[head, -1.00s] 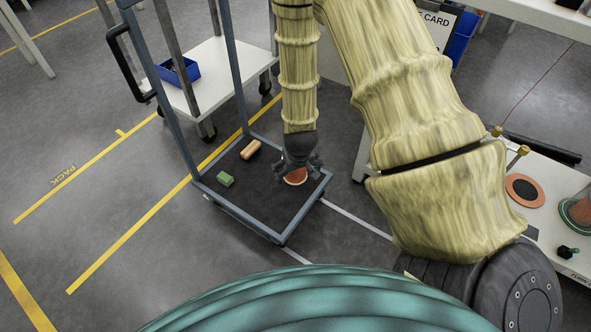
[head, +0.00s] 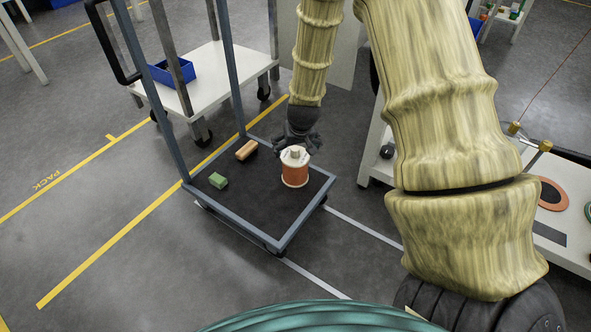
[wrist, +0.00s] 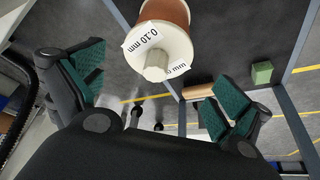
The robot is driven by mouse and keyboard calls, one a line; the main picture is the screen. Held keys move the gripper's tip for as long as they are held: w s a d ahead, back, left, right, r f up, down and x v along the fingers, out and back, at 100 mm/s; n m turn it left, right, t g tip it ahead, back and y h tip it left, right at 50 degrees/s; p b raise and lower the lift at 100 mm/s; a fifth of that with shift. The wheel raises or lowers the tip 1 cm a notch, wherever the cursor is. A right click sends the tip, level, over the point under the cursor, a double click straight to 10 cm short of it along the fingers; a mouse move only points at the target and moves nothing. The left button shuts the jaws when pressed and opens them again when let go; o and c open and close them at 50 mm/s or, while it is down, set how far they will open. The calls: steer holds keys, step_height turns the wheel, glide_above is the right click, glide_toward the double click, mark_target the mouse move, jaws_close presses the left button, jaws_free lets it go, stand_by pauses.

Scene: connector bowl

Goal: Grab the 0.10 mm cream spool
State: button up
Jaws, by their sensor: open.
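The spool (head: 295,172) has cream flanges and a copper-orange winding. It stands upright on the dark deck of a cart (head: 245,226). In the wrist view the spool (wrist: 172,38) is at the top centre, with a label reading 0.10 mm around its pale hub. My gripper (head: 299,141) is just behind and above the spool's top in the head view. In the wrist view my gripper (wrist: 160,84) is open, with green-padded fingers spread left and right. The spool shows between and beyond them, with no finger touching it. Its lower end is cut off in that view.
A white bench (head: 562,235) stands to the right. The front deck is clear.

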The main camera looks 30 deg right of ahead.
mark_target(296, 157)
steer(key=b+x, duration=0.1)
steer(key=x, duration=0.3)
steer(key=shift+f+b, duration=0.15)
steer(key=shift+b, duration=0.25)
steer(key=f+b, duration=0.1)
steer(key=f, duration=0.1)
steer(key=f+b, duration=0.1)
steer(key=b, duration=0.1)
steer(key=shift+d+f, duration=0.25)
steer(key=shift+f, duration=0.1)
steer(key=shift+b+x, duration=0.6)
steer(key=shift+x, duration=0.25)
steer(key=shift+w, duration=0.1)
steer(key=shift+r, duration=0.1)
steer(key=c, duration=1.9)
